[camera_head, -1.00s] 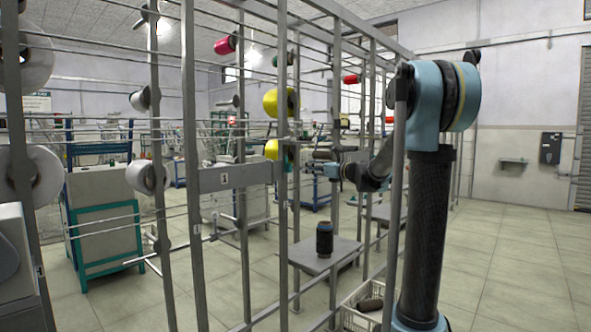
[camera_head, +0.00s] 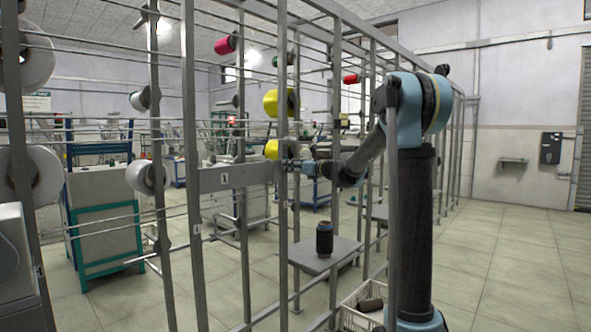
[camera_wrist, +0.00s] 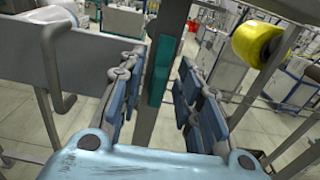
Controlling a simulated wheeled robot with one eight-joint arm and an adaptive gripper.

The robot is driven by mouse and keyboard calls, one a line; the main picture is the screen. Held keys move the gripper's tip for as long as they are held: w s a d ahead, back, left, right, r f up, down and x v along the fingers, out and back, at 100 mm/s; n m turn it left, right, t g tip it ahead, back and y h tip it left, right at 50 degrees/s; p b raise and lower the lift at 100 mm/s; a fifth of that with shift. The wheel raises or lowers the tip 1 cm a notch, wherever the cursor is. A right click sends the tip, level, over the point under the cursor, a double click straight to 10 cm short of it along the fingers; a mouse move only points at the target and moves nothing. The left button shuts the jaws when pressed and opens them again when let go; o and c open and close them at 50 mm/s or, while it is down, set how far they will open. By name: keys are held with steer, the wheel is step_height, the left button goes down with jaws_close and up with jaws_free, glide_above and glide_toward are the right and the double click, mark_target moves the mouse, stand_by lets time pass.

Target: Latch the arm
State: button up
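My gripper (camera_wrist: 160,95) is open in the wrist view, with its blue-grey fingers apart on either side of a grey upright post (camera_wrist: 147,120). A teal piece (camera_wrist: 159,70) on the post shows between the fingers; contact cannot be told. A grey plate (camera_wrist: 85,65) with a bent grey rod or handle (camera_wrist: 50,60) lies left of the fingers. In the head view my gripper (camera_head: 291,166) is at the rack post, by the right end of a grey crossbar (camera_head: 235,177) labelled 1. I cannot tell which part is the arm to latch.
White spools (camera_head: 147,176) hang on the left. A dark bobbin (camera_head: 324,239) stands on a low grey shelf (camera_head: 310,262). A white crate (camera_head: 350,318) is below. Floor is clear at right.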

steer(key=shift+c, duration=0.6)
jaws_close()
steer(key=n, duration=0.4)
steer(key=s+a+f+n, duration=0.1)
steer(key=n, duration=0.8)
steer(key=shift+s+a+f, duration=0.15)
steer(key=shift+s+a, duration=0.05)
steer(key=shift+s, duration=0.2)
steer(key=shift+s+f+n, duration=0.1)
steer(key=shift+f+n, duration=0.2)
steer(key=shift+n, duration=0.95)
steer(key=shift+s+f+n, duration=0.1)
steer(key=shift+f+n, duration=0.15)
steer(key=shift+n, duration=1)
